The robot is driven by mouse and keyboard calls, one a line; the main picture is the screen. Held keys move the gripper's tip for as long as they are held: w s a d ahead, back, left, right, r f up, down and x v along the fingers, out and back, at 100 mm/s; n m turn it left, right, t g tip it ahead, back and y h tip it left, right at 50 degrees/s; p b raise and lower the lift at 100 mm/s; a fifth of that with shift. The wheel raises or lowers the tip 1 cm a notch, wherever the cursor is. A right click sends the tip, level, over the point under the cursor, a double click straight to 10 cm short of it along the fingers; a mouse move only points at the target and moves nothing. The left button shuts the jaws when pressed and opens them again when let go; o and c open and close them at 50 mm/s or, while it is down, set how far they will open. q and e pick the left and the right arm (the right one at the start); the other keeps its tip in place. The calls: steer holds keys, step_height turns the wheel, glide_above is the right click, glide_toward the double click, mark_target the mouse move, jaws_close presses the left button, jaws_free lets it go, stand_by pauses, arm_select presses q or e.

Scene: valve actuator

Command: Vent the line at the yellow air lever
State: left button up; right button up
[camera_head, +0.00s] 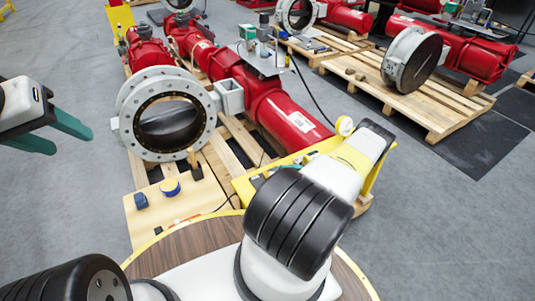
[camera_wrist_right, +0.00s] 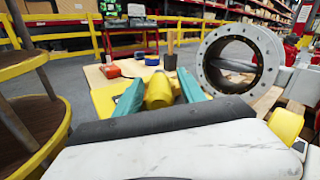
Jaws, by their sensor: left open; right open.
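A yellow, rounded cylinder (camera_wrist_right: 158,91), which looks like the air lever's handle, stands between the teal fingers of my right gripper (camera_wrist_right: 159,78) in the right wrist view. The fingers are open on either side of it; I cannot tell whether they touch it. The yellow stand (camera_head: 247,187) and a round gauge (camera_head: 344,125) show beside that arm. My left gripper (camera_head: 71,141) is open and empty over the floor at the left.
A flanged valve (camera_head: 124,119) with a red actuator (camera_head: 290,122) rests on a wooden pallet. A second pallet (camera_head: 440,115) stands at right.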

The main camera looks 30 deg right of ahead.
steer(key=v, duration=0.7)
steer(key=shift+s+d, duration=0.1)
